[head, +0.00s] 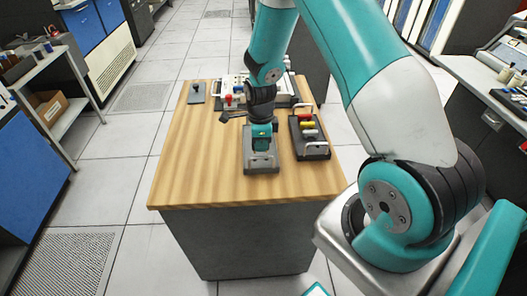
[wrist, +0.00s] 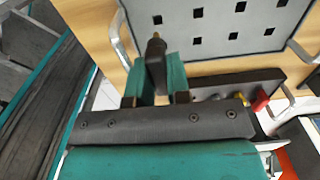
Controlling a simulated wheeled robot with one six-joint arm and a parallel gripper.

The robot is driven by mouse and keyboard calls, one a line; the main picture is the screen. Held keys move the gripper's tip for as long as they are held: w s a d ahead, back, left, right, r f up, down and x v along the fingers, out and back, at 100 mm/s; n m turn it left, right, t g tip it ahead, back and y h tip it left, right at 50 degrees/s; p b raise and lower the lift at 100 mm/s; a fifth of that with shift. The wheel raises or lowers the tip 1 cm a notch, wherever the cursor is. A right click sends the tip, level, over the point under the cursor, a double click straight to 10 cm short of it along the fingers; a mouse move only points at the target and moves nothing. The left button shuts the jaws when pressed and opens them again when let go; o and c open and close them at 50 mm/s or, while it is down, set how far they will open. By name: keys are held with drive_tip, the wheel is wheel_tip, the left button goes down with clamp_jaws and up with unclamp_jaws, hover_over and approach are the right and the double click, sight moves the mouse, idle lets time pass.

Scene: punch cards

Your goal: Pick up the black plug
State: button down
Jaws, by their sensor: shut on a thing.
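In the wrist view the black plug (wrist: 155,48) stands between the two teal fingers of my gripper (wrist: 158,75). The fingers are shut on it, and its brass tip points away from my gripper. In the head view my gripper (head: 262,130) is over the far part of a grey panel with a handle. The plug cannot be made out there, hidden by my wrist and gripper. A dark rack (head: 308,133) with red, yellow and pale plugs stands just right of my gripper; it also shows in the wrist view (wrist: 235,82).
The grey panel (head: 260,162) has rows of square holes in the wrist view (wrist: 225,55). A long device (head: 285,90) stands at the back of the wooden table (head: 200,170). A small grey stand (head: 197,92) is at the far left. The table's left and front are clear.

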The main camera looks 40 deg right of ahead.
wheel_tip(320, 180, up, 20)
drive_tip(key=p, duration=0.3)
drive_tip(key=shift+r, duration=0.15)
idle(0.4)
